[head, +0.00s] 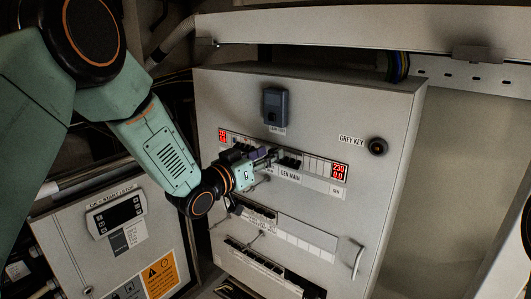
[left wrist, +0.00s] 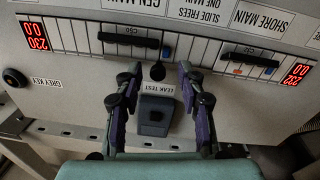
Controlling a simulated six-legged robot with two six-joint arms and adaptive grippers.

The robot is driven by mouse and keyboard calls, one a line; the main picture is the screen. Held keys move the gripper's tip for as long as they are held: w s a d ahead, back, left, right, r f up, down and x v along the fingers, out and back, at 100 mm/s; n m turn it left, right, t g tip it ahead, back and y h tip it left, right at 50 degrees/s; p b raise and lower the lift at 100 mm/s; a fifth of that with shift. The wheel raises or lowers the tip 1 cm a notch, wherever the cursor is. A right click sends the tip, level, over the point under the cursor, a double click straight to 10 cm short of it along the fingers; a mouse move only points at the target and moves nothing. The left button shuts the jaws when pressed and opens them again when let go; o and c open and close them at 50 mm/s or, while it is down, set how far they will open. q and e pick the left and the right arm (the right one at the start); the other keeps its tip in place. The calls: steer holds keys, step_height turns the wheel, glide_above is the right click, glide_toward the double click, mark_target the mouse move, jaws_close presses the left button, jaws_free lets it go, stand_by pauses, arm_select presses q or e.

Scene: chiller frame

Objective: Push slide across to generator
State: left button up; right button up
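The breaker row on the grey cabinet shows upside down in the left wrist view. A dark round knob (left wrist: 157,72), which may be the slide's knob, sits between my left gripper's fingers (left wrist: 159,75). The fingers are apart, one on each side; I cannot tell whether either touches it. The generator main breaker (left wrist: 128,40) has a black bar beside the GEN MAIN label, and in the head view it is just right of my left gripper (head: 267,156). The shore main breaker (left wrist: 248,53) has another black bar. My right gripper is not in view.
The leak test box (left wrist: 155,116) stands out from the panel close to the fingers. The grey key switch (head: 377,147) is at the panel's right. Lower breaker rows and a handle (head: 356,258) lie below. A start/stop box (head: 118,222) stands at lower left.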

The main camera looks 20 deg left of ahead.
arm_select(q)
steer(key=shift+w+d, duration=0.3)
steer(key=shift+d, duration=0.1)
steer(key=shift+s+a, duration=0.1)
steer(key=shift+a, duration=0.25)
steer(key=c, duration=0.5)
steer(key=shift+d, duration=0.2)
jaws_close()
steer(key=shift+a, duration=0.1)
